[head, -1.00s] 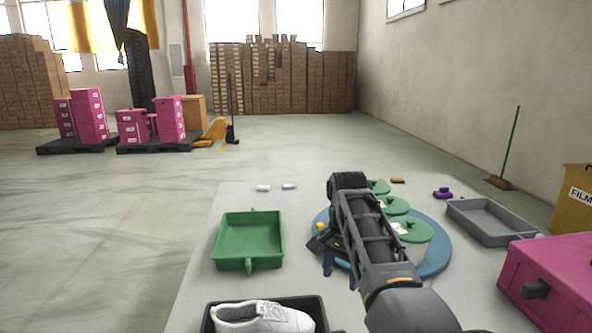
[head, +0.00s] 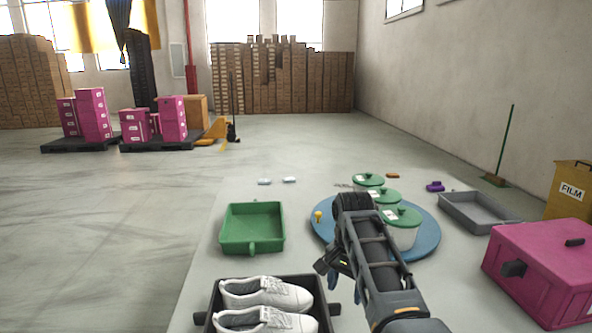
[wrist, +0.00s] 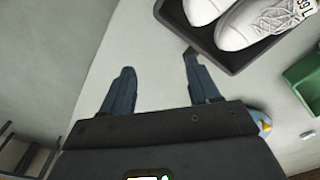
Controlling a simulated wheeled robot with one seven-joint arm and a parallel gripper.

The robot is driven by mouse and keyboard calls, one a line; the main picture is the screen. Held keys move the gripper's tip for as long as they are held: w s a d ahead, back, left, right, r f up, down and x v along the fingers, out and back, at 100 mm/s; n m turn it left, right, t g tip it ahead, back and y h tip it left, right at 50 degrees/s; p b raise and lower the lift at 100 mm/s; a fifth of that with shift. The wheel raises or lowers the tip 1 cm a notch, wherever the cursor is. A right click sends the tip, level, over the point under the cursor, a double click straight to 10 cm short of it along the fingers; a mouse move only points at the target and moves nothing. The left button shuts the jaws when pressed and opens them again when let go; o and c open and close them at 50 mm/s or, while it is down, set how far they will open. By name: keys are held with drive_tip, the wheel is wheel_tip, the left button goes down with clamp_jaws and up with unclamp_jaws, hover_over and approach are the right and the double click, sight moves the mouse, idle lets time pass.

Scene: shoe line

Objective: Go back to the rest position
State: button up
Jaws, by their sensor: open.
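My gripper (wrist: 158,82) is open and empty in the wrist view, its two blue fingers spread apart over bare pale surface. In the head view my arm hides most of the gripper, which hangs above the pale work surface between the shoe tray and the blue round mat. A pair of white shoes (head: 266,294) lies in the black tray (head: 325,318) at the front. The tray also shows in the wrist view (wrist: 207,50), close beside the right finger but apart from it as far as I can tell.
A green tray (head: 252,207) sits behind the shoes. Green-lidded pots (head: 401,216) stand on the blue round mat (head: 427,240). A grey tray (head: 470,222), a pink box (head: 545,262) and a yellow FILM bin (head: 574,203) are at the right. The floor at left is clear.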

drive_tip(key=s+d+f+n+t, duration=0.1)
drive_tip(key=s+d+f, duration=0.25)
drive_tip(key=f, duration=0.25)
drive_tip(key=s+d+f+t, duration=0.2)
drive_tip(key=s+f, duration=0.3)
drive_tip(key=f, duration=0.2)
drive_tip(key=s+d+f+n+t, duration=0.1)
drive_tip(key=s+d+f, duration=0.25)
drive_tip(key=f, duration=0.25)
drive_tip(key=s+d+f+n+t+b, duration=0.1)
drive_tip(key=s+f+t, duration=0.1)
drive_tip(key=s, duration=0.6)
drive_tip(key=s+d+f+n+t, duration=0.1)
drive_tip(key=s+d+f, duration=0.1)
drive_tip(key=s, duration=0.7)
drive_tip(key=s+r+n+t, duration=0.1)
drive_tip(key=s+r+t, duration=0.1)
drive_tip(key=s+r, duration=0.45)
drive_tip(key=s+r+n+t, duration=0.1)
drive_tip(key=s+r+t, duration=0.15)
drive_tip(key=s, duration=0.75)
drive_tip(key=s+a+r+t, duration=0.1)
drive_tip(key=s+r, duration=0.4)
drive_tip(key=r, duration=0.5)
drive_tip(key=s+a+r+n+t+b, duration=0.1)
drive_tip(key=s+r+t, duration=0.1)
drive_tip(key=s+r, duration=0.4)
wheel_tip(320, 180, up, 4)
drive_tip(key=shift+f+n, duration=0.1)
drive_tip(key=shift+n, duration=0.2)
